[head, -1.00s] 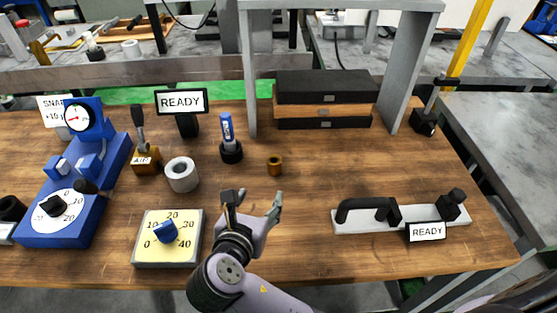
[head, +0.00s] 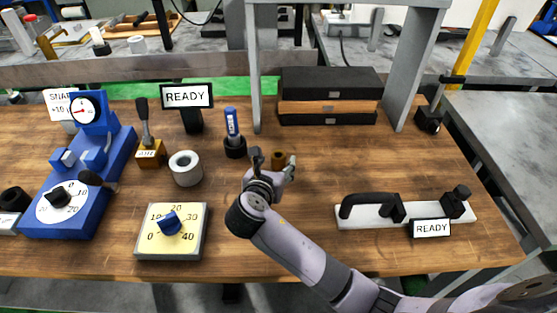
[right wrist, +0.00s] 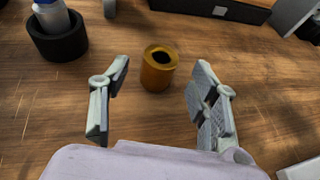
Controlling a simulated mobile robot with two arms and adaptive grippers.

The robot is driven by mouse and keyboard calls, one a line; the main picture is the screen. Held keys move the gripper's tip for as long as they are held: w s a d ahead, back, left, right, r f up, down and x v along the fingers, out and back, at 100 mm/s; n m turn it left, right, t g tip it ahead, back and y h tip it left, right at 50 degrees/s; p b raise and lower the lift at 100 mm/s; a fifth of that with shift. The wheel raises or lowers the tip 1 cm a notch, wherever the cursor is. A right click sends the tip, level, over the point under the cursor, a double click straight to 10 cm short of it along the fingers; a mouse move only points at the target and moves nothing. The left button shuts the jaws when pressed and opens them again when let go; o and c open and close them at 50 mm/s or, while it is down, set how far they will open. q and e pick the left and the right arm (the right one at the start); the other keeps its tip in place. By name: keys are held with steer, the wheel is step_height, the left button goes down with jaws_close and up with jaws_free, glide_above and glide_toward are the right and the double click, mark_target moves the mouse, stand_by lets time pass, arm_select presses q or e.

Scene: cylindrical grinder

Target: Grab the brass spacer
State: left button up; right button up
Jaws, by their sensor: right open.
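The brass spacer (head: 278,158) is a small brass-coloured ring standing upright on the wooden table, right of the blue-topped tool in its black holder. In the right wrist view the spacer (right wrist: 158,68) stands just ahead of my right gripper (right wrist: 160,105), roughly centred between its two spread fingers and slightly beyond their tips. My right gripper (head: 273,160) is open and empty, and in the head view its fingers partly hide the lower part of the spacer. My left gripper is not in view.
The black holder with the blue tool (head: 234,145) stands close left of the gripper. A white ring (head: 186,169) and yellow dial plate (head: 171,232) are further left. Stacked dark boxes (head: 328,88) stand behind. A white plate with a black handle (head: 405,212) lies to the right.

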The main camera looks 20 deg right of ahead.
mark_target(278, 157)
steer(key=shift+x, duration=1.45)
steer(key=shift+c, duration=0.3)
steer(key=shift+r, duration=0.1)
jaws_close()
